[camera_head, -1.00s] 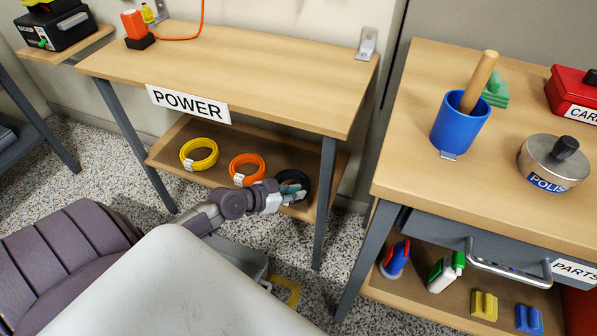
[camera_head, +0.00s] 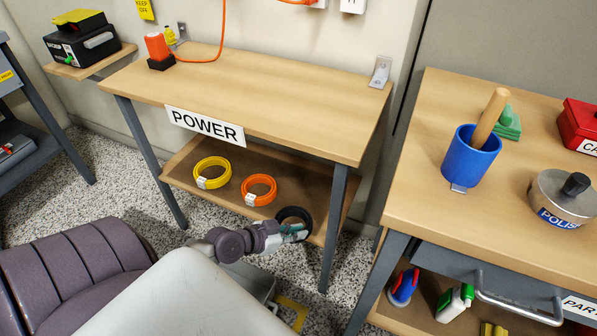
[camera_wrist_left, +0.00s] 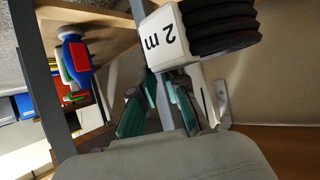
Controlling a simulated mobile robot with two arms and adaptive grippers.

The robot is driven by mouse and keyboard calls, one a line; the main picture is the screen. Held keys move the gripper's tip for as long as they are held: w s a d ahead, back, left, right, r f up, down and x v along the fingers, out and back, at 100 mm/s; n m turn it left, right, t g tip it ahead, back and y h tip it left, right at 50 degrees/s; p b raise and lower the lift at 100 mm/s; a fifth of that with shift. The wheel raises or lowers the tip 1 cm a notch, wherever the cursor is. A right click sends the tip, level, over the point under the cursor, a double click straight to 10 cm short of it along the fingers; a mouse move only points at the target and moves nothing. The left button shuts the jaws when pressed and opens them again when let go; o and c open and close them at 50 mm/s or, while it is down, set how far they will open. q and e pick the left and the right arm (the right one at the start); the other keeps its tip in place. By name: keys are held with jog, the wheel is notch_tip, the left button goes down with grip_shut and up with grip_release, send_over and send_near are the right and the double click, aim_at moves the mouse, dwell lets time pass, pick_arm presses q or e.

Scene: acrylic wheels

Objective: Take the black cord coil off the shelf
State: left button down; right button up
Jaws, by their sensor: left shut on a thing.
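The black cord coil (camera_head: 297,216) is at the right end of the lower shelf (camera_head: 226,209) under the POWER table, near the shelf's front edge. My left gripper (camera_head: 294,232) reaches in from the front and is shut on the coil's near side. In the left wrist view the ribbed black coil (camera_wrist_left: 215,30) and its white "2 m" tag (camera_wrist_left: 165,38) are at the gripper's fingers (camera_wrist_left: 165,98). I cannot tell whether the coil still touches the shelf board. My right gripper is not in view.
A yellow coil (camera_head: 212,173) and an orange coil (camera_head: 259,190) lie left of the black one. The tabletop (camera_head: 240,95) is close above, and a grey table leg (camera_head: 334,228) stands just to the right. A workbench (camera_head: 440,210) stands further right.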

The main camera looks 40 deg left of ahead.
pick_arm(q)
jog(key=s+d+p, duration=0.2)
jog(key=s, duration=0.8)
jog(key=shift+d, duration=0.25)
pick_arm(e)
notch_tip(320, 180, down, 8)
pick_arm(q)
jog(key=shift+r, duration=0.1)
